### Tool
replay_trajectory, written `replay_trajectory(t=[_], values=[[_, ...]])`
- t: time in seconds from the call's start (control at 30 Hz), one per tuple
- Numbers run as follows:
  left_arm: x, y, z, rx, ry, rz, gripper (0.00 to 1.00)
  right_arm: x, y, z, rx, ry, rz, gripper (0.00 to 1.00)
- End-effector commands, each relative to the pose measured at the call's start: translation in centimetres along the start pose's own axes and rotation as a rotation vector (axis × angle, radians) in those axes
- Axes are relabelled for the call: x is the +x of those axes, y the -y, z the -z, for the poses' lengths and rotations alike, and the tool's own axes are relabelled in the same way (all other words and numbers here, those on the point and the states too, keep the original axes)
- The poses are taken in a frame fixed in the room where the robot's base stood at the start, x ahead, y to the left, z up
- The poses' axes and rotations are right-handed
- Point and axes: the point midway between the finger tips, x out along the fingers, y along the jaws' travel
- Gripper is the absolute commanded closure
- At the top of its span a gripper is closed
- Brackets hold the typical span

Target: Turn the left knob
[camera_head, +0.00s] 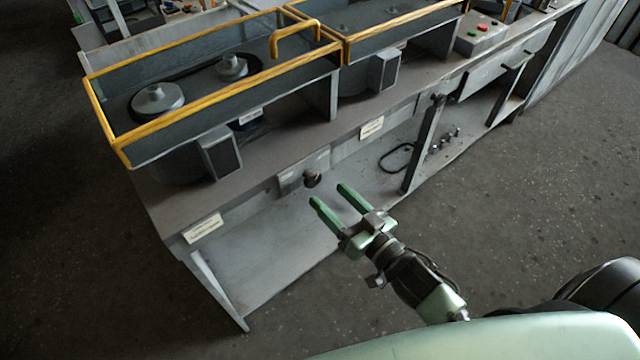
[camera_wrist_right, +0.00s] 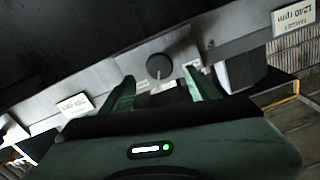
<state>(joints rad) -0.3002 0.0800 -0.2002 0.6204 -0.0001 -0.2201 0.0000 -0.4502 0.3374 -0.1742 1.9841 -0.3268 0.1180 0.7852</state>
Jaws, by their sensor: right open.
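The left knob (camera_head: 312,179) is a small dark round knob on a grey plate on the front face of the grey machine bench. In the right wrist view the knob (camera_wrist_right: 159,67) is dark with a light pointer mark and lies between and beyond the two fingertips. My right gripper (camera_head: 327,192) has its green fingers spread and points at the knob, a little in front of it; no contact shows. It also shows in the right wrist view (camera_wrist_right: 159,78), empty. Another dark knob (camera_head: 437,99) is farther right along the bench front. My left gripper is not in view.
Yellow-edged guards (camera_head: 220,95) stand on the bench above the knob, with a grey box (camera_head: 220,152) near the edge. White labels (camera_head: 203,228) flank the knob. A bench leg (camera_head: 422,150) stands to the right. A control box (camera_head: 480,38) has red and green buttons. The floor in front is clear.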

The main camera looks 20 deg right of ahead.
Motion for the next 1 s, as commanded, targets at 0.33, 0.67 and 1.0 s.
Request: replay_trajectory(t=[0.33, 0.67, 1.0], values=[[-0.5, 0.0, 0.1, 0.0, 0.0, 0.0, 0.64, 4.4, 0.0, 0.0, 0.0, 0.001, -0.001, 0.4], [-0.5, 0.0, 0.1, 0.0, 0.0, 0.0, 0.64, 4.7, 0.0, -0.1, 0.0, 0.002, -0.001, 0.45], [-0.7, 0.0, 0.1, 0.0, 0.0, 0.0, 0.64, 4.7, 0.0, 0.0, -0.02, 0.002, -0.001, 1.0]])
